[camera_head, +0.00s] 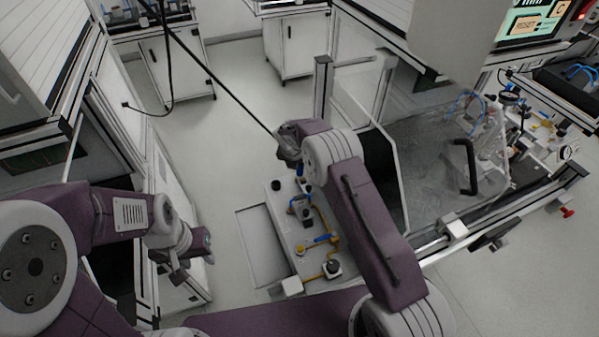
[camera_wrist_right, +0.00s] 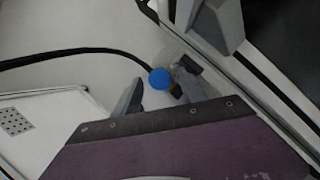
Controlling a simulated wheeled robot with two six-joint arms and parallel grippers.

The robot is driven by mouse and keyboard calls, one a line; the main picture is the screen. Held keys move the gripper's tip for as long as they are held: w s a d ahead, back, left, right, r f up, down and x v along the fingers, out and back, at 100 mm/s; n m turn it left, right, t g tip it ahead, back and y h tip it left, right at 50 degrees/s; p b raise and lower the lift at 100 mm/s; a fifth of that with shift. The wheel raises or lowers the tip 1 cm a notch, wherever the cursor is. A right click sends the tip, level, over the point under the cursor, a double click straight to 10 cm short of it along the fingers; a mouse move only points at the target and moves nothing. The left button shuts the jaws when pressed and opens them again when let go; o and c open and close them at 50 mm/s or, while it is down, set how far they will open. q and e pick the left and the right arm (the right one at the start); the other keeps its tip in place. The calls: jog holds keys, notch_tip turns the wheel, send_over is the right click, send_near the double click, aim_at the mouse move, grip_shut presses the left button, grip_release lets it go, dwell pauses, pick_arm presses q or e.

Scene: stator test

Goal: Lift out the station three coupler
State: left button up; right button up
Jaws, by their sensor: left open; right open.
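My right gripper (camera_wrist_right: 159,79) is open in the right wrist view, with a finger on each side of a round blue part (camera_wrist_right: 160,78). A black hose (camera_wrist_right: 75,53) runs from the left to this blue part, which looks like a coupler; no station number is readable. I cannot tell whether the fingers touch it. In the head view my right gripper (camera_head: 287,152) is at the lower end of the same black hose (camera_head: 225,88), and the blue part is hidden there. My left gripper (camera_head: 194,267) is open and empty at the lower left.
A light panel (camera_head: 282,220) with blue and yellow fittings lies below my right forearm. A clear-walled enclosure (camera_head: 425,150) with a black handle (camera_head: 470,167) stands to the right. White cabinets (camera_head: 178,70) are at the back. Open floor (camera_head: 235,140) lies between them.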

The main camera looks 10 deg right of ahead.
jog(key=shift+w+d+f, duration=0.15)
jog(key=shift+w+f, duration=0.1)
jog(key=shift+f, duration=0.3)
jog(key=shift+s+r, duration=0.1)
jog(key=c, duration=0.7)
grip_shut()
jog(key=shift+r, duration=0.1)
